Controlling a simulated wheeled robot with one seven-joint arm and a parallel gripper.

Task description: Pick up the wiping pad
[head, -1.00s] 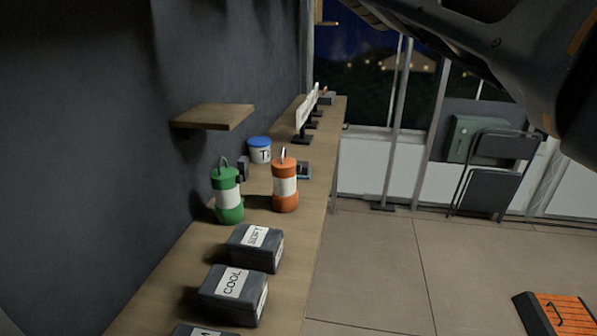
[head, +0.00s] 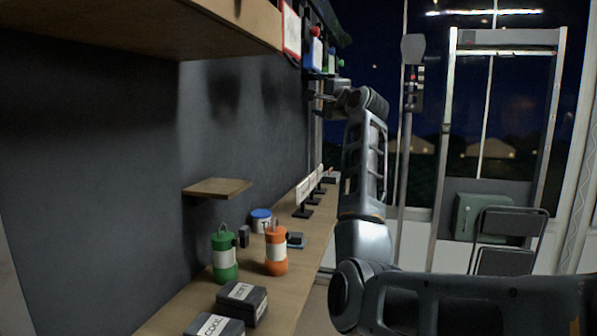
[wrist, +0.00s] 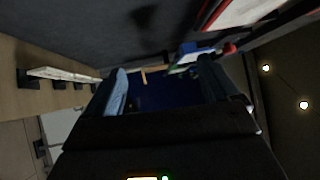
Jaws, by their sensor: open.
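A small flat dark item with a blue top (head: 296,240) lies on the counter (head: 205,290), right of the orange canister. It may be the wiping pad, but it is too small to tell. My gripper (head: 322,92) is raised well above the far part of the counter, close to the items hanging under the upper shelf. In the wrist view my gripper (wrist: 165,88) is open, with nothing seen between its fingers. The flat item is not recognisable in the wrist view.
A green canister (head: 224,258), an orange canister (head: 276,252), a blue-lidded tub (head: 261,221) and dark labelled boxes (head: 242,302) stand on the counter. A small wall shelf (head: 217,188) juts out above. The upper shelf (head: 215,25) overhangs at top left.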

